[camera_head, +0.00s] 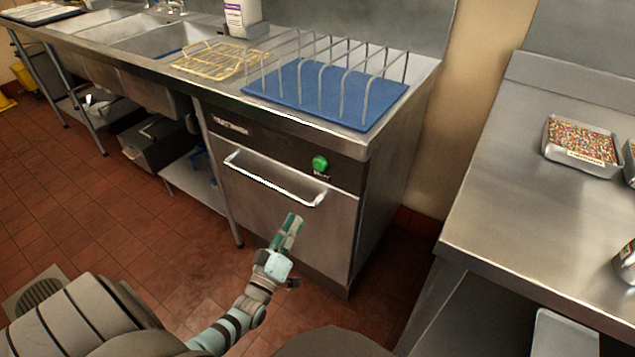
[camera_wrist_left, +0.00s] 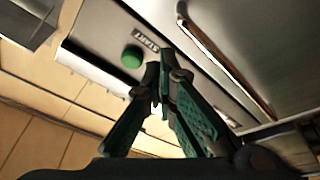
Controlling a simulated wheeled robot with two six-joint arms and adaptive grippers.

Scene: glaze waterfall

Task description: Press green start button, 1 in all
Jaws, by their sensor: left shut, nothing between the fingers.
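The green start button (camera_head: 320,163) is on the dark front panel of the steel dishwasher (camera_head: 335,225), right of centre, with a label under it. It also shows in the left wrist view as the green button (camera_wrist_left: 132,57), just left of and beyond the fingertips. My left gripper (camera_head: 294,219) is shut and empty, in front of the dishwasher door and lower than the button in the head view. In the left wrist view my left gripper (camera_wrist_left: 162,70) has its fingertips together, apart from the button as far as I can tell. My right gripper is not in view.
A white bar handle (camera_head: 270,185) runs across the dishwasher door, left of and below the button. A blue mat (camera_head: 290,85) with a wire rack lies on top. A steel table (camera_head: 530,210) with a tray of sprinkles (camera_head: 555,155) stands at right. Tiled floor is open at left.

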